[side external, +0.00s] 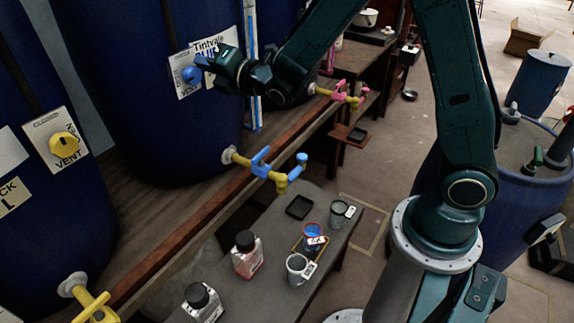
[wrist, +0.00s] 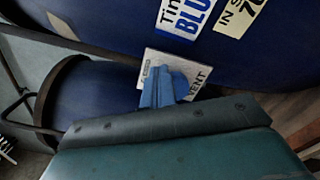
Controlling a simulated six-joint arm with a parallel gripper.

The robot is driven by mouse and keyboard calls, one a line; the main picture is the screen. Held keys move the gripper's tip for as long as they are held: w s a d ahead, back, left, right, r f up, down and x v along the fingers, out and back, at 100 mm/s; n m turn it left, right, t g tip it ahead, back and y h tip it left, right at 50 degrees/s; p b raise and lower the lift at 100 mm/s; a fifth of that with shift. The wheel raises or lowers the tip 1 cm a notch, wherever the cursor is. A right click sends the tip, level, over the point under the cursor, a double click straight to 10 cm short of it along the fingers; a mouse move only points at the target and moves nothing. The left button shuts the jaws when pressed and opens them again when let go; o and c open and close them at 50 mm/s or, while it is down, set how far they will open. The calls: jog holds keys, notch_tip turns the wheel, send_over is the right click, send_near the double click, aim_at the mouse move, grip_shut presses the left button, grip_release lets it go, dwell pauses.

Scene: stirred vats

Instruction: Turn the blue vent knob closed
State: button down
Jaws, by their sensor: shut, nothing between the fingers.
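The blue vent knob (side external: 190,75) sits on a white VENT label (side external: 186,88) on the front of the middle dark blue vat (side external: 130,90). My gripper (side external: 205,63) is shut and empty, its fingertips right at the knob's upper right in the side view. I cannot tell whether they touch it. In the wrist view, blue shapes (wrist: 162,88) stand in front of the VENT label (wrist: 150,65).
A yellow vent knob (side external: 65,145) is on the left vat. A blue tap (side external: 265,165) sticks out below the middle vat, and a pink tap (side external: 342,92) stands further back. Cups and bottles stand on the low grey table (side external: 275,205).

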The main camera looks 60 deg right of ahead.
jog(key=shift+d+f, duration=0.45)
jog(key=shift+f, duration=0.3)
jog(key=shift+d+f, duration=0.1)
jog(key=shift+f, duration=0.4)
dwell(0.8)
jog(key=shift+d, duration=0.4)
jog(key=shift+s+r, duration=0.1)
jog(key=shift+s, duration=2.9)
